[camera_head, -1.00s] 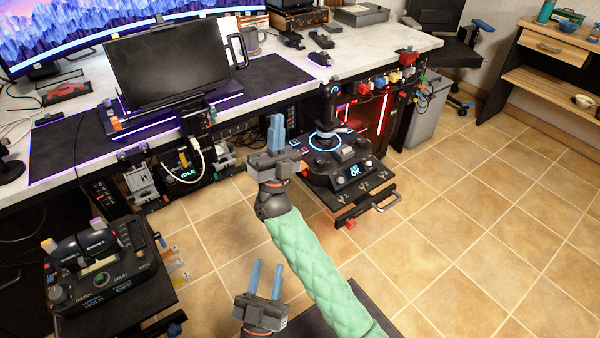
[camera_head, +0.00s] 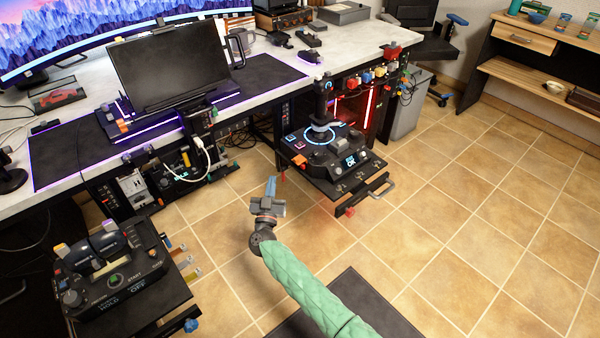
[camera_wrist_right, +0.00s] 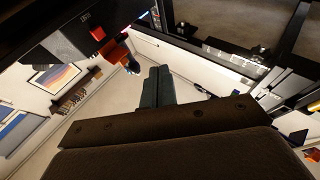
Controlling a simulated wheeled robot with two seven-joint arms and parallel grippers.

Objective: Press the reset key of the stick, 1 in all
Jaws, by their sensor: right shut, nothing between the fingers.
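The stick (camera_head: 321,132) stands upright on a dark base unit (camera_head: 345,163) on a pull-out shelf below the desk's right part. A blue ring glows around its foot, and a small display on the base reads "OK". Several keys show around it, including an orange one (camera_head: 300,160); I cannot tell which is the reset key. My right gripper (camera_head: 271,185) is shut and empty, its fingers pointing up, left of the base and apart from it. Its shut fingers (camera_wrist_right: 158,75) show in the right wrist view. My left gripper is not in view.
The shelf has a front handle (camera_head: 380,189) and a red knob (camera_head: 350,212). A second console (camera_head: 110,270) stands at lower left. Tiled floor (camera_head: 440,210) is clear at right.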

